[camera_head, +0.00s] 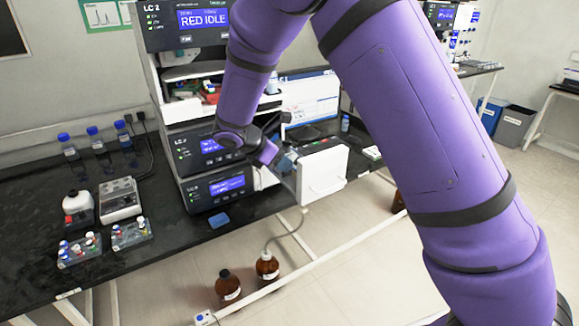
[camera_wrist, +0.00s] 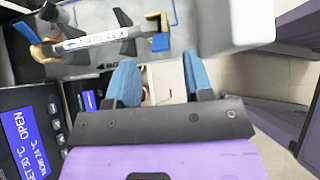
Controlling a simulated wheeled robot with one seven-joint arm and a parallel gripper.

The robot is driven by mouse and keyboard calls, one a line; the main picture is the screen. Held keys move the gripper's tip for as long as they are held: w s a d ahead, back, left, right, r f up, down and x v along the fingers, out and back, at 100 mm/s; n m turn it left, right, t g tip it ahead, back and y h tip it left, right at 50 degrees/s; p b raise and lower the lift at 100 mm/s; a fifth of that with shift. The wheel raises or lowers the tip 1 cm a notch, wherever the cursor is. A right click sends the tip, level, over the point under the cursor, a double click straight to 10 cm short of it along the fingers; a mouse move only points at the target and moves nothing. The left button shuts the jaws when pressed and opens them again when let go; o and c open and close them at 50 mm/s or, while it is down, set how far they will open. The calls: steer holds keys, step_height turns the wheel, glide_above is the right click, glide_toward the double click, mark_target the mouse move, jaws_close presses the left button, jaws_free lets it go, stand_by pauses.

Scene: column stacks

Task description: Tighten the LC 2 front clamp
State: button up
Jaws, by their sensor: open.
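The LC 2 stack (camera_head: 190,150) stands on the bench, with a white door (camera_head: 322,172) swung open at its right. In the wrist view a silver column (camera_wrist: 95,43) with a printed label lies across the opened compartment, with brass-coloured end fittings. Dark clamp-like parts (camera_wrist: 124,47) touch or sit close beside it; I cannot tell which is the front clamp or how tight it is. My gripper (camera_wrist: 160,82) is open and empty, its blue fingertips apart below the column in the picture. In the head view my gripper (camera_head: 283,160) is beside the open door, partly hidden by my arm.
The wrist view shows a display (camera_wrist: 22,140) reading OPEN. A blue item (camera_head: 219,220) lies on the black bench before the stack. Vial racks (camera_head: 131,234) and blue-capped bottles (camera_head: 97,145) stand left. Brown bottles (camera_head: 228,285) stand on the floor.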

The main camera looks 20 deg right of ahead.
steer(key=shift+x, duration=2.25)
jaws_close()
